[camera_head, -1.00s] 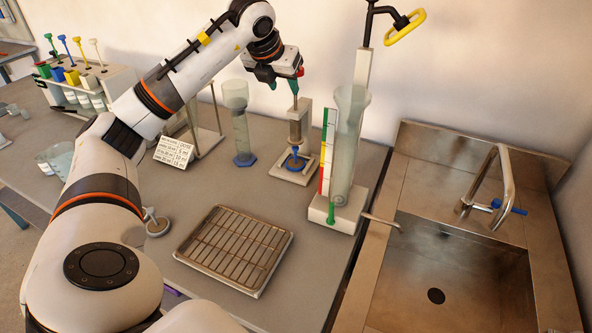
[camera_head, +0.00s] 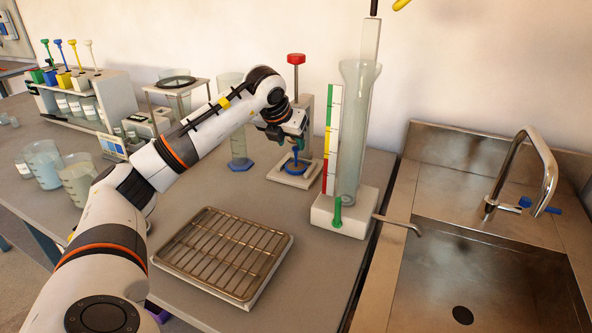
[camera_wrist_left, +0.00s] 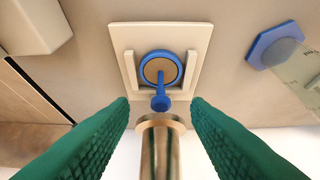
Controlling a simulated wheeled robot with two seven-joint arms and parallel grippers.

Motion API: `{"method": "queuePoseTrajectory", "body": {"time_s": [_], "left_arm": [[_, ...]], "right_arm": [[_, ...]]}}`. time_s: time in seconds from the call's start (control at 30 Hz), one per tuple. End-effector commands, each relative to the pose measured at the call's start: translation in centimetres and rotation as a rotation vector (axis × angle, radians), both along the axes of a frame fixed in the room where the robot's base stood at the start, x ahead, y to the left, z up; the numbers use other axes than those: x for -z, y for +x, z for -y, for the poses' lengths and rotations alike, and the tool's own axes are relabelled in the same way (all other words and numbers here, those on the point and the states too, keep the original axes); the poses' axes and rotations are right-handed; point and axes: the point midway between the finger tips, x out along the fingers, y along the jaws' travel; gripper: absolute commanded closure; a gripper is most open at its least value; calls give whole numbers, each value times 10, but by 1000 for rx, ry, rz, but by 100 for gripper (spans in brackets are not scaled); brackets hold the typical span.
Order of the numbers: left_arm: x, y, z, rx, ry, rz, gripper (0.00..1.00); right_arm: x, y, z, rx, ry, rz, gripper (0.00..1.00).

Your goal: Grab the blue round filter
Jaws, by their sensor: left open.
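The blue round filter (camera_head: 291,168) is a blue ring with a tan disc inside and a blue knobbed stem. It sits on the pale base (camera_head: 287,177) of a press stand with a red knob (camera_head: 296,58) on top. In the left wrist view the filter (camera_wrist_left: 177,71) lies between two raised rails of the base, with its knob toward me. My left gripper (camera_wrist_left: 160,104) is open, its green fingers spread either side of the knob and a metal cylinder (camera_wrist_left: 160,148). The fingers appear apart from the filter. My right gripper is not in view.
A tall clear cylinder (camera_head: 357,130) on a white block stands right of the press. A graduated cylinder with a blue foot (camera_head: 240,164) stands left. A metal rack tray (camera_head: 225,252) lies in front. The sink (camera_head: 490,270) is at the right.

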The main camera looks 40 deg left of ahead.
Motion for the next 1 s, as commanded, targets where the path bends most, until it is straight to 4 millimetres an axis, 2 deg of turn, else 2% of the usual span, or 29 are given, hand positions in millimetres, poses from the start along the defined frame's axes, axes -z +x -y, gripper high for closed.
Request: {"method": "queuePoseTrajectory", "body": {"time_s": [0.2, 0.5, 0.8, 1.0], "left_arm": [[15, 8, -2, 1, -1, -2, 57], [52, 26, -9, 1, -1, -2, 57], [55, 29, -10, 1, 1, 0, 57], [55, 29, -10, 1, 1, 0, 89]], "right_arm": [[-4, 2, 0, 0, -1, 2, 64], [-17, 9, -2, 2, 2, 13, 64], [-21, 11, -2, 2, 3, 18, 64], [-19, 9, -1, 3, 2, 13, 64]]}}
